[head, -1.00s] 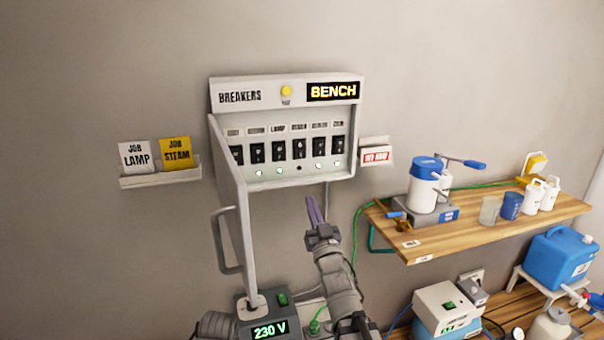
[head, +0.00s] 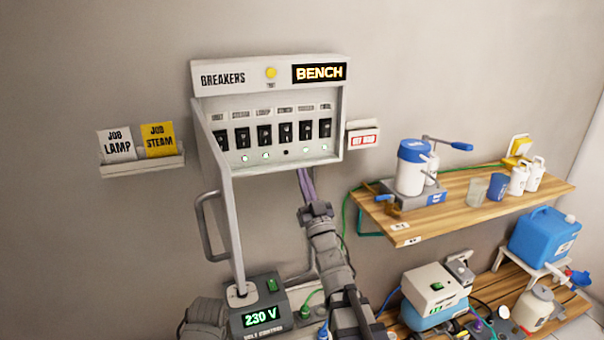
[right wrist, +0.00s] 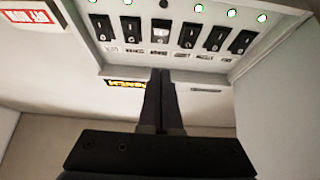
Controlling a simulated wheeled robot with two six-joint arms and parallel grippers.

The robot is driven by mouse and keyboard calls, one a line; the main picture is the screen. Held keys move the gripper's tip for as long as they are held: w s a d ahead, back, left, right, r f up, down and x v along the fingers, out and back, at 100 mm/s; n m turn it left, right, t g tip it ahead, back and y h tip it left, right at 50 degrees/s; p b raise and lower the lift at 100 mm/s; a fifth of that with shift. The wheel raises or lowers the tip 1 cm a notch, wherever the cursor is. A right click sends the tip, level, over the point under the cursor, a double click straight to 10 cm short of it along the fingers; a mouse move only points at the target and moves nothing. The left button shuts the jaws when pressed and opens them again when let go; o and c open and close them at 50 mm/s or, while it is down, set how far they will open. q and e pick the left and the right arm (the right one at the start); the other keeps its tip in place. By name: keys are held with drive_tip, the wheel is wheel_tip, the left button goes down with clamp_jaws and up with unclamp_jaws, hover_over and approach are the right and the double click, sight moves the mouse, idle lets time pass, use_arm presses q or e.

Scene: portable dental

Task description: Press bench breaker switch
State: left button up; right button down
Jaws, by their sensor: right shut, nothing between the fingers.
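The breaker box (head: 268,77) hangs on the wall with its door open, under a lit BENCH display (head: 320,72). It has a row of black switches; the bench switch (head: 286,132) has a dark light below it, while several others have green lights. In the right wrist view the row is upside down, and the switch by the dark light (right wrist: 160,32) shows a paler face than the others. My right gripper (head: 304,174) is shut and empty, its tips just below the box's lower edge. They also show in the right wrist view (right wrist: 160,76), apart from the switches. My left gripper is not visible.
The open door (head: 222,190) with its handle (head: 208,228) juts out left of my right arm. A 230 V unit (head: 262,300) stands below. A wooden shelf (head: 450,213) with bottles and cups is to the right. Job cards (head: 118,145) hang left.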

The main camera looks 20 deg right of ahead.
sight(287, 141)
drive_tip(key=p+x, duration=0.1)
drive_tip(key=x, duration=0.2)
drive_tip(key=w+f+p+x, duration=0.1)
drive_tip(key=x, duration=0.3)
drive_tip(key=f+p+x, duration=0.1)
drive_tip(key=x, duration=0.3)
drive_tip(key=shift+w+f, duration=0.15)
drive_tip(key=shift+w, duration=0.3)
drive_tip(key=w+f+t+b, duration=0.1)
drive_tip(key=b, duration=0.2)
drive_tip(key=shift+w+f, duration=0.15)
drive_tip(key=shift+w, duration=0.05)
drive_tip(key=shift+s+r+p, duration=0.15)
drive_tip(key=shift+r+p, duration=0.2)
drive_tip(key=shift+r, duration=0.05)
drive_tip(key=shift+s, duration=0.15)
